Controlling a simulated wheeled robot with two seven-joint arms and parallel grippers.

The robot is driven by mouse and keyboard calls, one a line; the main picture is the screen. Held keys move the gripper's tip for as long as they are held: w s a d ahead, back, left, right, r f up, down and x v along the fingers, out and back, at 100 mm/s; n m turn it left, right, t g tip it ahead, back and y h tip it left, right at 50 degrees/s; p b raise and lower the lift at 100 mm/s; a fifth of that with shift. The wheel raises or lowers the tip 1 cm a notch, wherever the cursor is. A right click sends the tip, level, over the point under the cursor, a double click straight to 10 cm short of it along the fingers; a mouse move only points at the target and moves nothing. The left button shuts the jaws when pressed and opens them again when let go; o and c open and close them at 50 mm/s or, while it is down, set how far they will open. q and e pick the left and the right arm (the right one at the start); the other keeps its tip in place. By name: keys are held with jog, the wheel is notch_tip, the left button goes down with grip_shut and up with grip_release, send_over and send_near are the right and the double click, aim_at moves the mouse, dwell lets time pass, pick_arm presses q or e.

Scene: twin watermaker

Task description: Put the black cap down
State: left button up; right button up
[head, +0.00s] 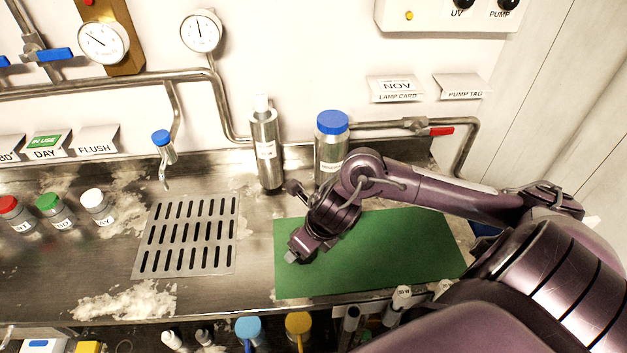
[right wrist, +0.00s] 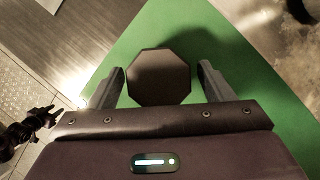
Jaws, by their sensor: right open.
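The black cap (right wrist: 159,77) shows in the right wrist view as a dark octagonal piece over the green mat (right wrist: 215,40). It lies between the two fingers of my right gripper (right wrist: 160,85), which are open with a visible gap on each side of it. In the head view my right gripper (head: 297,254) is low over the left part of the green mat (head: 400,250). The cap cannot be made out there, hidden by the gripper. My left gripper is not in view.
A silver bottle (head: 267,150) and a blue-capped canister (head: 331,145) stand behind the mat. A slotted drain plate (head: 187,236) lies to its left. Small bottles with red, green (head: 50,206) and white caps stand further left. The mat's right part is clear.

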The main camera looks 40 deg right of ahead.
jog(key=a+v, duration=0.1)
jog(key=v, duration=0.9)
jog(key=shift+s+d+r, duration=0.2)
jog(key=shift+d+r, duration=0.1)
jog(key=shift+d, duration=0.15)
